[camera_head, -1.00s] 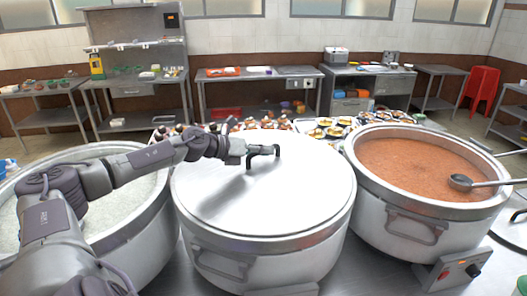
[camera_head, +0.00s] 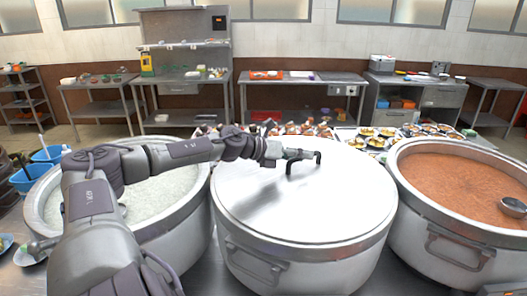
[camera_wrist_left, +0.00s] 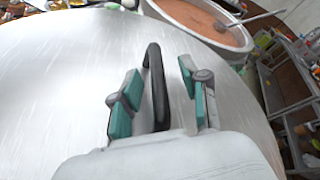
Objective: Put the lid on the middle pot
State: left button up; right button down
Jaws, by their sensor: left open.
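The round grey metal lid (camera_head: 330,205) lies flat on the middle pot (camera_head: 300,262) and covers its mouth. Its black handle (camera_head: 318,157) stands up from the lid. My left gripper (camera_head: 290,158) is at the handle. In the left wrist view, the teal fingers of the left gripper (camera_wrist_left: 160,80) stand open on either side of the handle (camera_wrist_left: 156,92), with visible gaps. My right gripper is not in view.
A pot of white congee (camera_head: 165,196) stands at the left, partly behind my left arm. A pot of reddish-brown food (camera_head: 455,180) with a ladle (camera_head: 513,207) stands at the right. Several small bowls (camera_head: 375,141) lie behind the pots. Steel work tables (camera_head: 300,78) line the back wall.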

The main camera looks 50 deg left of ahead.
pick_arm(q)
jog(key=shift+s+r, duration=0.2)
jog(key=shift+s, duration=0.05)
jog(key=shift+s+a+r, duration=0.2)
jog(key=shift+s+a, duration=0.15)
jog(key=shift+s, duration=0.55)
jog(key=s+a, duration=0.1)
jog(key=s, duration=0.2)
jog(key=s+a, duration=0.1)
jog(key=s, duration=0.3)
jog(key=s+a, duration=0.2)
jog(key=s, duration=0.1)
jog(key=shift+s+a, duration=0.1)
jog(key=shift+s, duration=0.05)
jog(key=shift+f, duration=0.1)
